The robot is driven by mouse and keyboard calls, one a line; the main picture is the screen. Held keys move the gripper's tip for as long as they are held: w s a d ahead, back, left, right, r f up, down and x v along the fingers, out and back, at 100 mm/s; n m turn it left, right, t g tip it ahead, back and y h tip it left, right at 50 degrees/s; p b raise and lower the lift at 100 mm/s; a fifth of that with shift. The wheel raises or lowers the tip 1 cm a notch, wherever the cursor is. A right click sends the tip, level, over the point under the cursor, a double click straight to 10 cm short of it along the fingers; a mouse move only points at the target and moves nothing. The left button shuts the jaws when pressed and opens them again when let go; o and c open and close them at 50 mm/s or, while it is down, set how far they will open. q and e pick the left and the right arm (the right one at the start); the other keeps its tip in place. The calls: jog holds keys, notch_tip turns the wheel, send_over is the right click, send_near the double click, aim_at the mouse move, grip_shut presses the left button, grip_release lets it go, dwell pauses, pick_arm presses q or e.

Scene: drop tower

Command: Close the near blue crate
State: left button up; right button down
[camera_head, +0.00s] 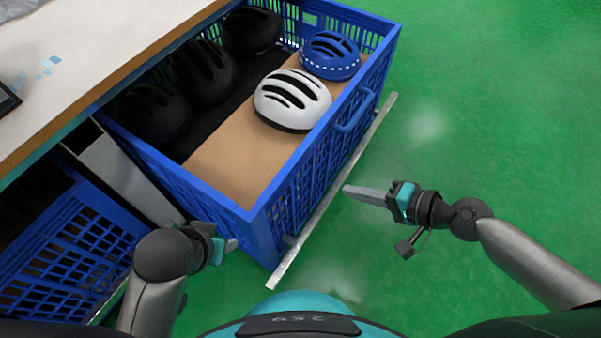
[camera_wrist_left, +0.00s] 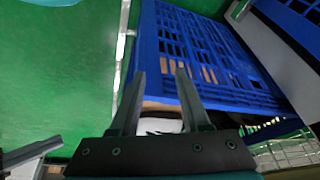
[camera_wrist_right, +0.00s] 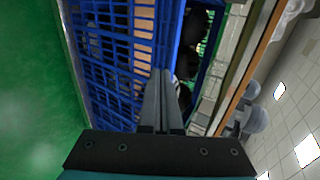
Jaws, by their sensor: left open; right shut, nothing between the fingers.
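The near blue crate (camera_head: 255,225) is pulled out from under the table like a drawer, and its open top faces up. It holds a white helmet (camera_head: 292,99), a blue helmet (camera_head: 330,55) and several black helmets in shadow. A handle (camera_head: 355,113) sits on its outer front wall. My right gripper (camera_head: 347,189) is shut and empty, to the right of that wall and apart from it. My left gripper (camera_head: 234,245) is beside the crate's lower left corner. In the left wrist view its fingers (camera_wrist_left: 160,78) are open with nothing held, before the blue lattice.
The table (camera_head: 75,50) covers the upper left. Another blue crate (camera_head: 65,255) sits beneath it at the lower left. A metal rail (camera_head: 330,195) runs along the crate's front at the bottom. The green floor (camera_head: 480,110) to the right is clear.

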jog(key=b, duration=0.1)
send_near(291, 173)
jog(key=b+x, duration=0.1)
jog(key=x, duration=0.4)
jog(key=shift+s+d+f, duration=0.1)
jog(key=shift+s+f, duration=0.05)
pick_arm(q)
jog(key=shift+w+d+r+t+h, duration=0.15)
jog(key=shift+w+d+r+t, duration=0.2)
jog(key=shift+r, duration=0.15)
jog(key=shift+w+d+r+t+h, duration=0.1)
jog(key=shift+w+d+r+t, duration=0.15)
jog(key=shift+r+t, duration=0.2)
jog(key=shift+w+d+r+t+h, duration=0.15)
jog(key=shift+w+d+r+t, duration=0.15)
jog(key=shift+r, duration=0.25)
pick_arm(e)
jog(key=shift+w+a, duration=0.4)
jog(key=shift+a, duration=0.25)
